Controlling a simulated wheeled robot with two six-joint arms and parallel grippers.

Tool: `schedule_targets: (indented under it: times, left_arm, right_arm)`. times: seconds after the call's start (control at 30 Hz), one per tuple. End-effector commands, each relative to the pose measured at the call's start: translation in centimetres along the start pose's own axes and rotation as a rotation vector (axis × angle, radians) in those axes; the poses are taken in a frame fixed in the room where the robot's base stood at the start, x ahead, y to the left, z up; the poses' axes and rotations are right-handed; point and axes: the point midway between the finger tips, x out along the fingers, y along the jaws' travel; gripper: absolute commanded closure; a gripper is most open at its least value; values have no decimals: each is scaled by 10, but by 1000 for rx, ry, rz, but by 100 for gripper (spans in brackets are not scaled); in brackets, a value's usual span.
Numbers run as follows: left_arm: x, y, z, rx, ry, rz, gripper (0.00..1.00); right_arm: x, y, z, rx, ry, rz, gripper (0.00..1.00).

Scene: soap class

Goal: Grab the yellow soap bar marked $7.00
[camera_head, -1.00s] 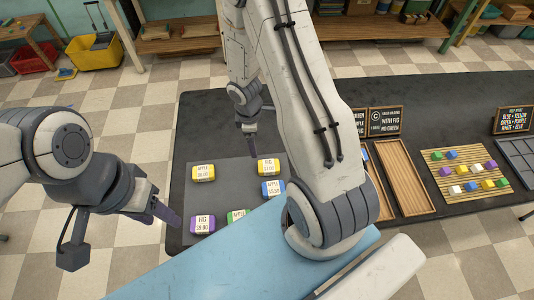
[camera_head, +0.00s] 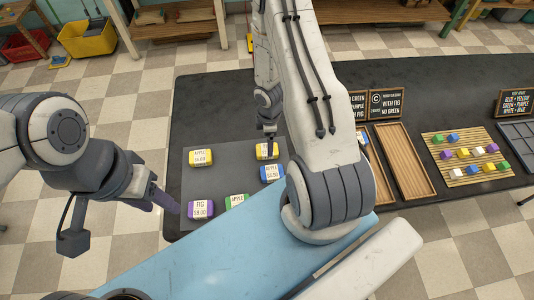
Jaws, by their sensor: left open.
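Several soap bars with price labels lie on a dark grey mat (camera_head: 215,178). One yellow bar (camera_head: 199,157), labelled apple with what looks like $8.00, is at the mat's left back. Another yellow bar (camera_head: 262,156) is at its right back. My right gripper (camera_head: 269,143) points down in front of this bar and hides part of its label, so the price is unreadable. I cannot tell whether the fingers touch it or how far apart they are. My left gripper (camera_head: 172,205) is open and empty, left of a purple fig bar (camera_head: 200,209).
A blue bar (camera_head: 271,173) and a green bar (camera_head: 237,202) lie close by. A wooden tray (camera_head: 404,160), a slatted mat with small coloured blocks (camera_head: 466,154) and rule signs (camera_head: 386,106) are to the right. My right arm hides the table's middle.

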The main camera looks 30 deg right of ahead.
Motion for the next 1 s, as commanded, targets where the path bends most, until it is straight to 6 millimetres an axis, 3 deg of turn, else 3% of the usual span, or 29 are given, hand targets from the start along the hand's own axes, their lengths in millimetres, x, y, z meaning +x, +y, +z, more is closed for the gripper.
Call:
schedule_targets:
  times: [0.4,0.73,0.77,0.9,1.0]
  left_arm:
    - [51,-4,3,2,0,0,50]
    - [53,-4,3,2,0,0,50]
    - [53,-4,3,2,0,0,50]
    - [53,-4,3,2,0,0,50]
    - [53,-4,3,2,0,0,50]
  right_arm:
    - [47,-3,-6,1,0,0,0]
    - [49,-3,-6,1,0,0,0]
    - [49,-3,-6,1,0,0,8]
    - [49,-3,-6,1,0,0,61]
    - [49,-3,-6,1,0,0,94]
